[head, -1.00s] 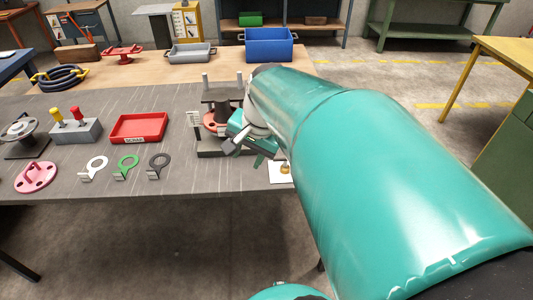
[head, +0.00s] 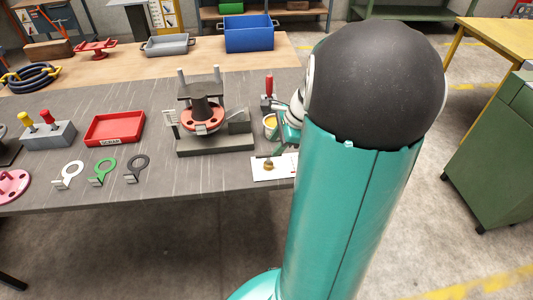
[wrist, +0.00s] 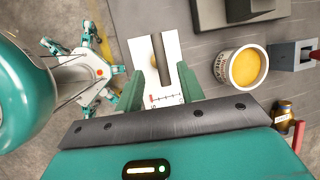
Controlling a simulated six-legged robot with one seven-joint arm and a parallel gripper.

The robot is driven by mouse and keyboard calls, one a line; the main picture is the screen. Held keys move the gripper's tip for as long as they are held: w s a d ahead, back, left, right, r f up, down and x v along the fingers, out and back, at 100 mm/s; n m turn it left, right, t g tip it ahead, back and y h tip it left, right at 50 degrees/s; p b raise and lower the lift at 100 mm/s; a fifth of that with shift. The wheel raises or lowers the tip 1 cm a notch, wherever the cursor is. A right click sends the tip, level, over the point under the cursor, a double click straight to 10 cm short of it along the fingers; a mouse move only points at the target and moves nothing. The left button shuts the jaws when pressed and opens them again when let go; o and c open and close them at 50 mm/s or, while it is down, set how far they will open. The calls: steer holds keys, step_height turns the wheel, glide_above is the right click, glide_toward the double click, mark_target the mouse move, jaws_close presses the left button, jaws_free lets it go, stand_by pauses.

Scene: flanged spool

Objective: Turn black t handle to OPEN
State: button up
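The black T handle (wrist: 160,58) shows in the wrist view as a long dark bar over a white card (wrist: 143,45), with a brass-coloured part beside it. Red marks lie near the card's lower edge; I cannot read any lettering. In the head view the small dark-topped brass fitting (head: 268,164) stands on the same card (head: 262,175) at the table's front edge. My gripper (wrist: 158,68) is open, its two green fingers apart on either side of the bar in the picture. I cannot tell its height above it. In the head view my arm hides most of my gripper (head: 285,135).
A can with yellow contents (wrist: 243,67) stands right of the card. The spool fixture (head: 203,118) stands left on the grey table. A red tray (head: 114,128) is farther left.

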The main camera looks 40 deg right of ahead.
mark_target(268, 153)
steer(key=x, duration=0.7)
steer(key=shift+c, duration=0.2)
jaws_close()
